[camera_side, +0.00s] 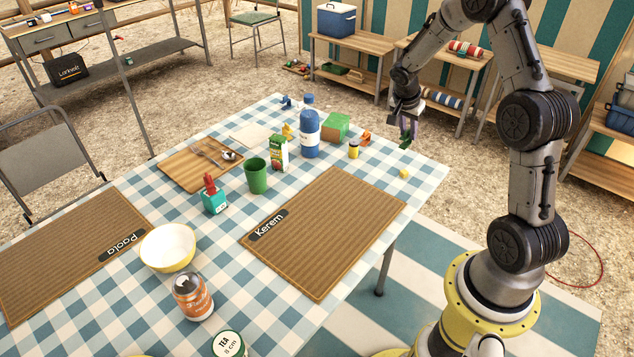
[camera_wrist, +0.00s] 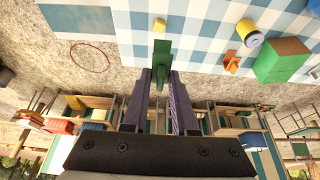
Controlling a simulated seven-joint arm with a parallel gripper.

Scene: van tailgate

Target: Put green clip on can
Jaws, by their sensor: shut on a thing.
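The green clip (camera_side: 406,142) is between the fingers of my gripper (camera_side: 407,126), which is shut on it above the far right edge of the table. In the wrist view the green clip (camera_wrist: 161,58) sticks out past the purple fingertips (camera_wrist: 161,80), over the table edge. The can is not in the wrist view.
A green cup (camera_side: 256,176), juice carton (camera_side: 279,153), blue bottle (camera_side: 309,135) and green box (camera_side: 335,127) stand mid-table. A teal box with a red top (camera_side: 214,198), a bowl (camera_side: 168,248) and a TEA tin (camera_side: 228,345) are nearer. The Kerem mat (camera_side: 335,235) is clear.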

